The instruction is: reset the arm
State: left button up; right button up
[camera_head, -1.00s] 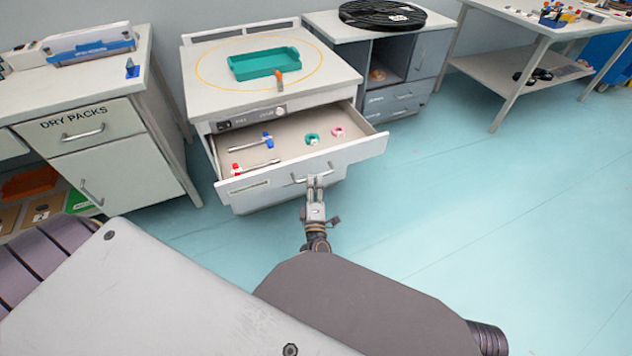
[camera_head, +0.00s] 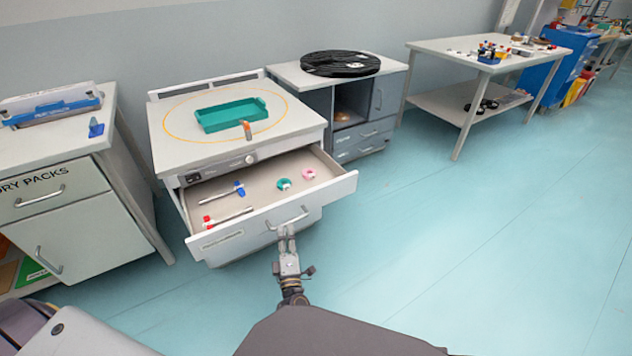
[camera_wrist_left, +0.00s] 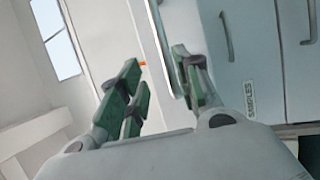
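My left gripper (camera_head: 286,232) is just in front of the handle (camera_head: 287,220) of a pulled-out drawer (camera_head: 225,232). In the left wrist view its two fingers (camera_wrist_left: 162,88) stand apart, with nothing clearly held between them. I cannot tell whether they touch the handle. The drawer holds a blue-ended tool (camera_head: 238,188), a red-ended tool (camera_head: 208,221), a teal ring (camera_head: 284,184) and a pink ring (camera_head: 308,173). My right gripper is not in view.
A teal tray (camera_head: 215,124) and an orange-tipped item (camera_head: 247,130) are on the station top (camera_head: 180,138). A dry packs cabinet (camera_head: 65,225) stands left. A cabinet with a black reel (camera_head: 340,64) and a worktable (camera_head: 425,46) stand right. Open floor (camera_head: 450,240) lies front right.

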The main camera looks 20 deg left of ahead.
pick_arm(q)
jog(key=shift+h, duration=0.3)
jog(key=shift+w+f, duration=0.1)
jog(key=shift+w, duration=2.55)
jog(key=shift+s+a, duration=0.1)
jog(key=shift+a, duration=0.1)
